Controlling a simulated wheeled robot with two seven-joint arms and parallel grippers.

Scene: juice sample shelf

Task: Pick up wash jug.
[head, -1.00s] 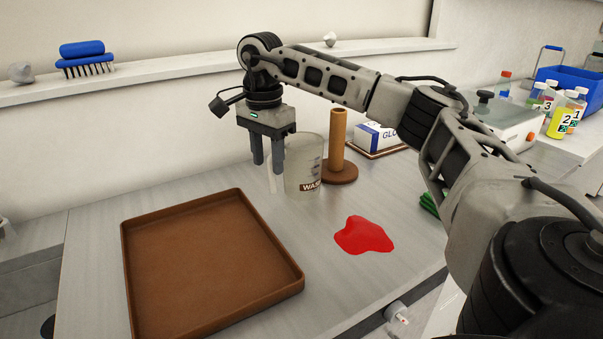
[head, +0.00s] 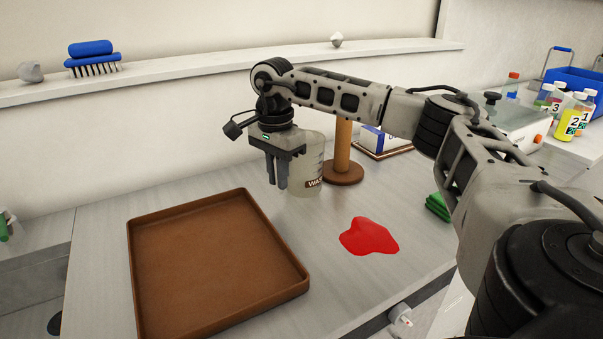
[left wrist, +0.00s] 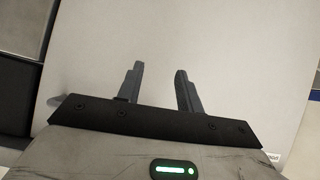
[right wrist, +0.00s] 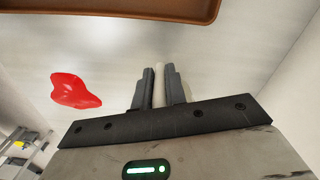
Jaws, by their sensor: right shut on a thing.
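The wash jug (head: 312,157) is a pale, translucent jug with a brown label that shows "WA". In the head view it stands upright on the grey bench, partly hidden behind my right gripper (head: 277,186). That gripper points down at the jug's left side and is shut on its handle. In the right wrist view the pale handle (right wrist: 159,85) shows as a narrow strip between the two fingers (right wrist: 160,88). My left gripper (left wrist: 160,85) is open and empty in the left wrist view, in front of a plain pale surface.
A brown tray (head: 215,265) lies front left of the jug. A brown post on a round base (head: 342,172) stands close to its right. A red spill (head: 368,236) lies in front. A ledge with a blue brush (head: 92,64) runs along the wall behind.

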